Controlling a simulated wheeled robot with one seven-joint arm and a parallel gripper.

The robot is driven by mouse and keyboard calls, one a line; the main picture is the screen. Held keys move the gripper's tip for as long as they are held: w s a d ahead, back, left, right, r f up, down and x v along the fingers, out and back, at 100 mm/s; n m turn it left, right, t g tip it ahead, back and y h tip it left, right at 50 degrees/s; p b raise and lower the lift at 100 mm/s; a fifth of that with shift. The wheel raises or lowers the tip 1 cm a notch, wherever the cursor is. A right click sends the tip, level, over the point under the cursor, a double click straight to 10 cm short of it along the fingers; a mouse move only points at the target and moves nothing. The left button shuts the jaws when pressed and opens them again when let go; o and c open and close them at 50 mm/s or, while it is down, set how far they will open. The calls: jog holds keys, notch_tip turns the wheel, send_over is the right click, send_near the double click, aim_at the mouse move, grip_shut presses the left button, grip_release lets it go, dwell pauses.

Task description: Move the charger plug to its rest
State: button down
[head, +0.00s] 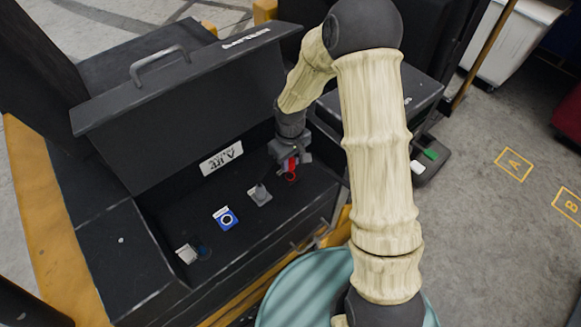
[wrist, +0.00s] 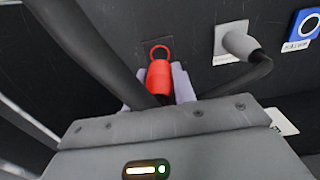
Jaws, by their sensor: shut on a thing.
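My gripper (head: 289,160) is inside the open black case and shut on a red plug-like piece (head: 292,164). In the wrist view, this red piece (wrist: 159,78) sits between the pale fingers of my gripper (wrist: 157,86). A red ring (head: 291,178) lies on the dark panel just beyond its tip; it also shows in the wrist view (wrist: 160,47). I cannot tell whether the piece touches the ring. A grey plug (head: 261,193) with a dark cable stands in a grey square socket beside it; this plug also shows in the wrist view (wrist: 240,44).
The raised lid (head: 190,85) stands behind. Dark cables (wrist: 92,45) run close to my fingers. Open floor (head: 480,220) lies to the right.

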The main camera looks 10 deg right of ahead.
jog(key=shift+r+p, duration=0.55)
jog(key=shift+r, duration=0.25)
jog(key=shift+r+p, duration=2.3)
jog(key=shift+r, duration=0.75)
jog(key=shift+f, duration=0.1)
